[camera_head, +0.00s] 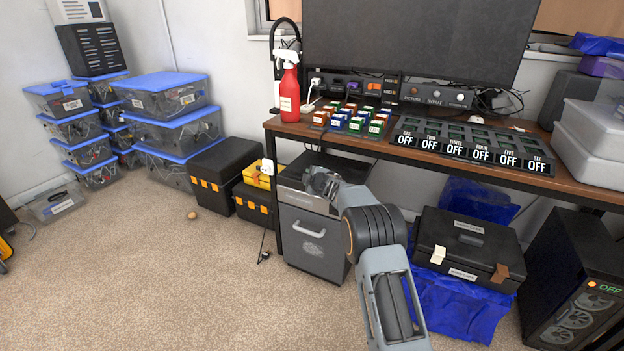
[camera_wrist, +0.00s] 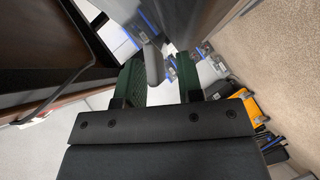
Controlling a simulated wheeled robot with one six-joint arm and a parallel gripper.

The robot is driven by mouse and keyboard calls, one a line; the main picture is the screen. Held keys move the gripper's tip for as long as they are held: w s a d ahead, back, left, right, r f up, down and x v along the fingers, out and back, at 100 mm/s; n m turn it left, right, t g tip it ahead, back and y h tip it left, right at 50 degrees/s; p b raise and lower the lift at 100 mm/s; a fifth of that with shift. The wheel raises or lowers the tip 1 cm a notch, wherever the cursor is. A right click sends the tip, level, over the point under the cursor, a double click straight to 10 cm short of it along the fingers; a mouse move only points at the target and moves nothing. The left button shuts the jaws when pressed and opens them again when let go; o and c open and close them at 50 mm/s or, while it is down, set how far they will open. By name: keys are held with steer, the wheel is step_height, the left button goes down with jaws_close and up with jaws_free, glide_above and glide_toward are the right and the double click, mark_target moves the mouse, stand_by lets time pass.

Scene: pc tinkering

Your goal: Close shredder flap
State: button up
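The shredder (camera_head: 316,244) is a grey box with a light handle on its front, standing on the carpet under the left end of the desk. Its dark top (camera_head: 292,176) is partly covered by my arm, and I cannot tell how far its flap stands open. My gripper (camera_head: 320,182) is at the shredder's top, just below the desk edge. In the wrist view, the two dark green fingers of my gripper (camera_wrist: 160,68) are apart. A small grey rounded piece (camera_wrist: 153,64) shows between them; I cannot tell whether it is part of the flap or whether they touch it.
The desk (camera_head: 385,148) overhangs close above my gripper. Black and yellow toolboxes (camera_head: 217,173) stand left of the shredder. A black case (camera_head: 465,250) on blue plastic lies to the right. A cable plug (camera_head: 264,256) lies on the carpet. Open carpet (camera_head: 150,280) is at front left.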

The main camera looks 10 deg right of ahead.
steer(key=shift+s, duration=0.1)
steer(key=v, duration=1.3)
steer(key=shift+s, duration=0.35)
steer(key=shift+d+r, duration=0.1)
